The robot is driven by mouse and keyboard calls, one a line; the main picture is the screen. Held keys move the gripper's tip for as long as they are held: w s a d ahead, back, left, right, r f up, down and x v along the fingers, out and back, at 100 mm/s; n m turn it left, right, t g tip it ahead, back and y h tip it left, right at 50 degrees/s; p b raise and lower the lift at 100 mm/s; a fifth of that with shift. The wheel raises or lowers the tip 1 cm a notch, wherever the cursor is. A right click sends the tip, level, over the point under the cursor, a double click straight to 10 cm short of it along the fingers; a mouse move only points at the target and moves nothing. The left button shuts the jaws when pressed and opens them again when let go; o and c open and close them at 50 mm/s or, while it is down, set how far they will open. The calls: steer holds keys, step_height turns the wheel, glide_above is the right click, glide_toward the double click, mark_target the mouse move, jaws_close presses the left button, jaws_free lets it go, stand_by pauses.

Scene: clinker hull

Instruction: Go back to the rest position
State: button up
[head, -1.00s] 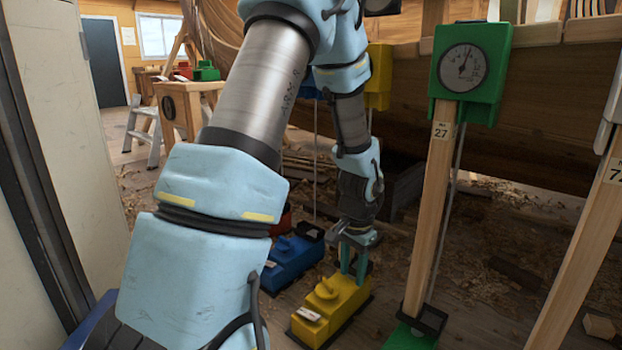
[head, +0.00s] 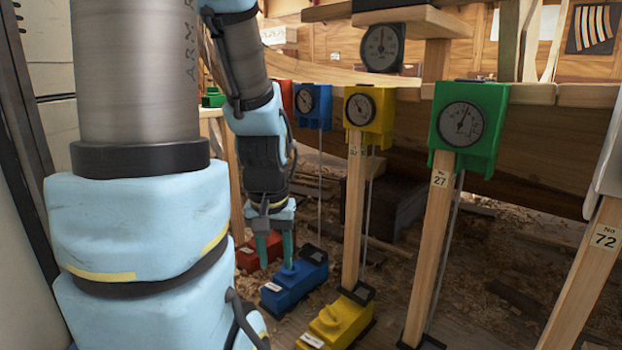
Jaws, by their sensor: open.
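My gripper (head: 274,245) hangs from my arm left of the middle in the head view, fingers pointing down, open with nothing seen between them. It appears in front of the red floor block (head: 247,256) and the left part of the blue floor block (head: 292,286). Whether the fingers touch either block I cannot tell. The yellow floor block (head: 338,320) lies nearer and to the right, apart from the gripper. My arm is folded down along the left side and hides much of what lies behind it.
Wooden posts with dial boxes stand along the hull: yellow (head: 369,116) and green (head: 468,125). A blue dial box (head: 312,106) hangs farther left. A post marked 72 (head: 585,275) is at the right edge. A pale cabinet (head: 25,270) is close at left. Shavings cover the floor.

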step_height(320, 180, up, 30)
steer(key=p, duration=2.8)
steer(key=shift+r, duration=0.15)
